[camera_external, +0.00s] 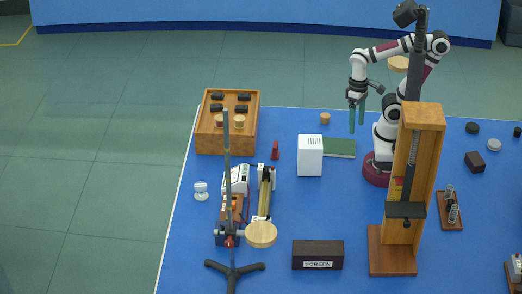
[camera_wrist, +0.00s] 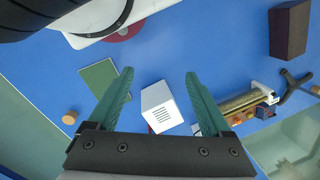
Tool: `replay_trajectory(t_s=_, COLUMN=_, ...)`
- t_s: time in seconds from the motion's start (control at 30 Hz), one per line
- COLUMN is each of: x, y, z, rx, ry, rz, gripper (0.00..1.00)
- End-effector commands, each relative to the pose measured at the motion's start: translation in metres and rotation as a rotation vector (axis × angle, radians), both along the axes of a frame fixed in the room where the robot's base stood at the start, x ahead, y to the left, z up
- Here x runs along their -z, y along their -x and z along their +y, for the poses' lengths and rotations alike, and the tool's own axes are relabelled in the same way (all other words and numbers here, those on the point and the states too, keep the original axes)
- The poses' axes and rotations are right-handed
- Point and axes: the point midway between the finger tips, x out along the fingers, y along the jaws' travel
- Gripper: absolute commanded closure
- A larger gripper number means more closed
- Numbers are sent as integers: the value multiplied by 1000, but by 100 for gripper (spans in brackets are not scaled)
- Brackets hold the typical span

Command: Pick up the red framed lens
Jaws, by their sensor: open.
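A small upright red piece (camera_external: 275,150), which looks like the red framed lens, stands on the blue table just right of the wooden box in the external view. It is too small to make out any glass. My gripper (camera_external: 356,127) is open and empty, pointing down above the table, to the right of the red piece and above the green book. Its two green fingers are spread wide in the wrist view (camera_wrist: 158,73).
A white box (camera_external: 310,155) and a green book (camera_external: 339,147) lie between the red piece and my arm. A wooden box (camera_external: 227,145) with several knobs stands left. A tall rod stand (camera_external: 227,180), a brass bench (camera_external: 265,190) and a dark SCREEN block (camera_external: 318,250) stand nearer the front.

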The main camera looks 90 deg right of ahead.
Motion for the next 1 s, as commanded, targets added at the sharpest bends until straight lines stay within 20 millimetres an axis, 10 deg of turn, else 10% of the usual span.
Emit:
replay_trajectory(t_s=0.33, x=6, y=-11, z=-10, rx=1, ry=31, rz=-16, gripper=23)
replay_trajectory(t_s=0.67, x=121, y=-176, z=-163, rx=-221, ry=368, rz=-478, gripper=23)
replay_trajectory(t_s=0.8, x=165, y=-208, z=-160, rx=-325, ry=269, rz=-781, gripper=23)
replay_trajectory(t_s=1.0, x=171, y=-212, z=-130, rx=-337, ry=113, rz=-1104, gripper=23)
